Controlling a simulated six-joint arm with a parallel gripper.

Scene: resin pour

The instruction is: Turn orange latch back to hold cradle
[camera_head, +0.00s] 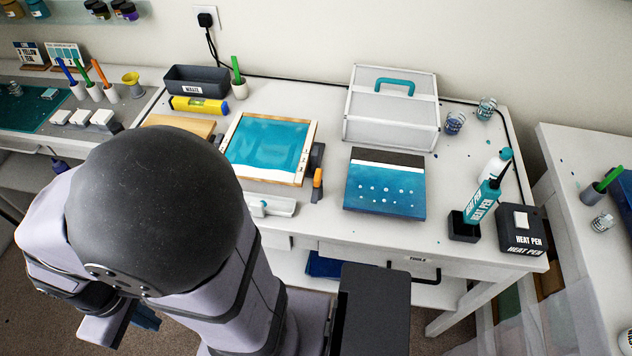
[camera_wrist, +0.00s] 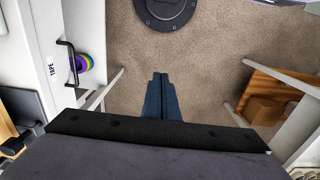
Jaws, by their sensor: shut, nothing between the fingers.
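The orange latch (camera_head: 317,181) stands at the right side of the wood-edged cradle (camera_head: 232,133), beside a dark bracket. The cradle holds a teal resin panel (camera_head: 268,146) and looks slightly tilted. Whether the latch touches the cradle is too small to tell. My gripper (camera_wrist: 161,76) is shut and empty, with its dark blue fingers together over the carpet in the wrist view. In the head view part of my gripper shows at the lower left, well away from the latch, mostly behind my arm.
A white level-like block (camera_head: 272,208) lies in front of the cradle. A blue dotted panel (camera_head: 384,188) and a clear case (camera_head: 391,112) stand to the right. A heat pen (camera_head: 482,203) stands farther right. A yellow level (camera_head: 198,105) lies behind. Bare tabletop surrounds the dotted panel.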

